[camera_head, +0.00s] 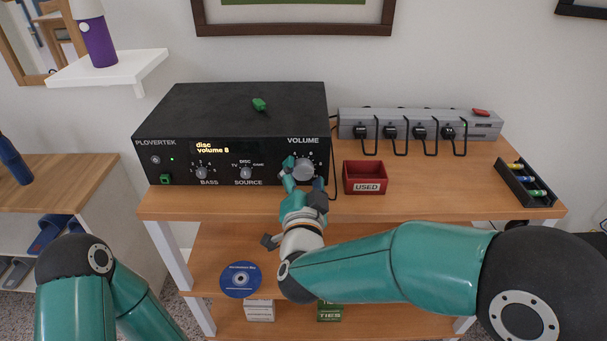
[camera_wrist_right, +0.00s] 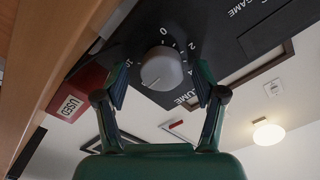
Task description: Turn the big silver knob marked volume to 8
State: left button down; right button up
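The big silver volume knob (camera_head: 304,170) is on the right of the black PLOVERTEK amplifier's (camera_head: 240,125) front. The amplifier's display (camera_head: 212,148) reads "disc volume 8". My right gripper (camera_head: 303,177) is at the knob, one finger on each side. In the right wrist view the silver knob (camera_wrist_right: 162,69) stands between the spread fingers of my right gripper (camera_wrist_right: 160,80), with a gap visible on both sides. Scale numbers 0, 2 and 4 show around it; part of the scale is hidden. My left gripper is not in view; only left arm links show.
A red USED box (camera_head: 367,190) stands close right of the knob. Smaller bass (camera_head: 201,173) and source (camera_head: 246,173) knobs are to its left. A power strip (camera_head: 400,124) with several plugs is behind. A black battery tray (camera_head: 513,186) is at the right edge.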

jog(key=shift+a, duration=0.1)
jog(key=c, duration=1.1)
jog(key=shift+n, duration=0.6)
jog(key=shift+f, duration=0.1)
jog(key=o, duration=1.1)
jog(key=shift+o, duration=0.2)
jog(key=s, duration=1.2)
